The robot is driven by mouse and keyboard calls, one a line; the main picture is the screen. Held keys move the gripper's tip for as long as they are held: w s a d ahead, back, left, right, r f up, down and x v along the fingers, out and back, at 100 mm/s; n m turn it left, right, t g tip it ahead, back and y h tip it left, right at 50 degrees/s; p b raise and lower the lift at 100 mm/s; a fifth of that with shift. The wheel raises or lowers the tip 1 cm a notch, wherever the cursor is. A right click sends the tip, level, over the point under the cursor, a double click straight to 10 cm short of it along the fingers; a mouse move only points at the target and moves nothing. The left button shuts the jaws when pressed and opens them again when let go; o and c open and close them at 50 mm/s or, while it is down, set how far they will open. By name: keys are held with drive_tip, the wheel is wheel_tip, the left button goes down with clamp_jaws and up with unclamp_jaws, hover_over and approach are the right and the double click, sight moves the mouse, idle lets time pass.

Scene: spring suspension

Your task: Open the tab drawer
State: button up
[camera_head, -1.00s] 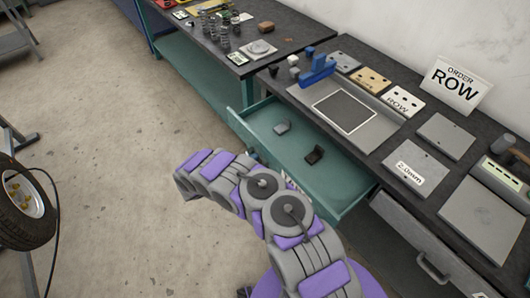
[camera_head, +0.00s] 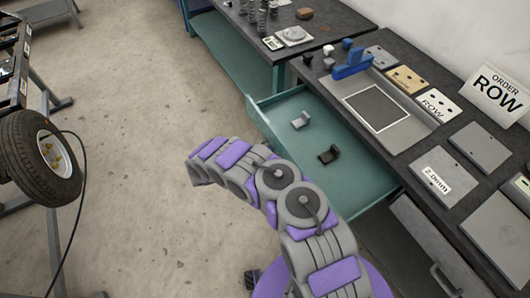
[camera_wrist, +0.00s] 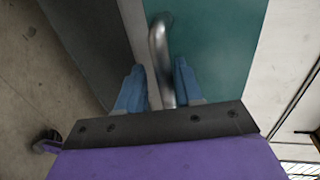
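The teal drawer (camera_head: 268,132) stands pulled out from the right-hand bench in the head view. A light grey tab part (camera_head: 301,120) and a dark tab part (camera_head: 328,155) lie inside it. In the wrist view the curved metal handle (camera_wrist: 158,45) on the teal drawer front (camera_wrist: 215,45) passes between the two blue fingers of my gripper (camera_wrist: 160,85). The fingers are close on both sides of the handle and look shut on it, though a thin gap shows at the left finger. My arm hides the handle and gripper in the head view.
The right-hand bench carries a grey plate fixture (camera_head: 410,128), a blue block (camera_head: 352,64), label cards and an order sign (camera_head: 495,92). A wheel (camera_head: 40,157) on a stand and its cable are at the left. The concrete floor between is clear.

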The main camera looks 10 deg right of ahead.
drive_tip(key=shift+r, duration=0.15)
drive_tip(key=shift+a, duration=0.2)
drive_tip(key=p+v, duration=0.2)
drive_tip(key=v, duration=1.5)
drive_tip(key=shift+p, duration=0.3)
drive_tip(key=shift+w, duration=0.1)
